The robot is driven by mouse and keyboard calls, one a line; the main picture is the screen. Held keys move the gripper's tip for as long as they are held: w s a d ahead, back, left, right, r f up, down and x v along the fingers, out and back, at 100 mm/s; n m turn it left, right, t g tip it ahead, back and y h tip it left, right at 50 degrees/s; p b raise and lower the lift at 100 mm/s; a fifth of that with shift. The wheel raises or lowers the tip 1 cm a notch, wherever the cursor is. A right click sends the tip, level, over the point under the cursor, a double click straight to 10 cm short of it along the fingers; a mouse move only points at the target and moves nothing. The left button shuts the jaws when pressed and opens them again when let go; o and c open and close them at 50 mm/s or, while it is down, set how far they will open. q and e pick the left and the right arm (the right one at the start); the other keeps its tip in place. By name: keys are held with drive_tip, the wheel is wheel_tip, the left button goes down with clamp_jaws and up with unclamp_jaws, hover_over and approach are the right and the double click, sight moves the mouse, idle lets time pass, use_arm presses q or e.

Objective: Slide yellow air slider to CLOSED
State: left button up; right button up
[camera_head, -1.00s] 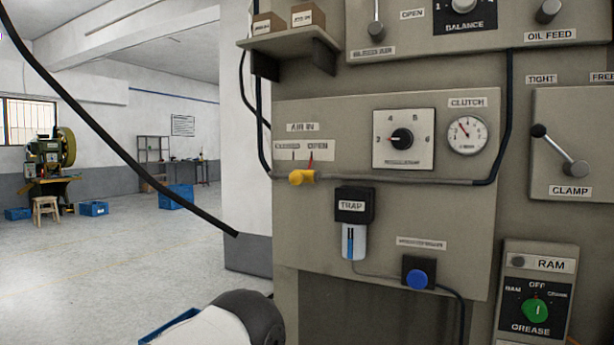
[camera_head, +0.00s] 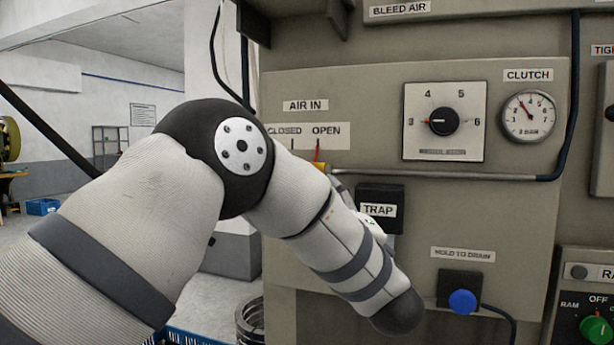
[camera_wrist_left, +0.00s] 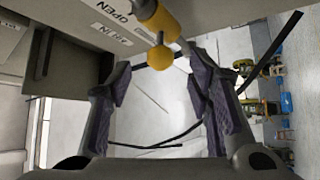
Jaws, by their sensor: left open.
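In the left wrist view the slider's yellow ball hangs near and between the fingertips of my left gripper (camera_wrist_left: 163,75), which is open. I cannot tell whether a finger touches it. My right gripper is not in view.
The trap (camera_head: 379,203) and a blue drain button (camera_head: 462,301) are on the panel close to my left arm. The pipe (camera_head: 450,175) runs right below the selector dial (camera_head: 443,121). Open floor lies left of the machine.

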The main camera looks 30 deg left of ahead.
use_arm(q)
drive_tip(key=x, duration=1)
drive_tip(key=shift+w, duration=0.1)
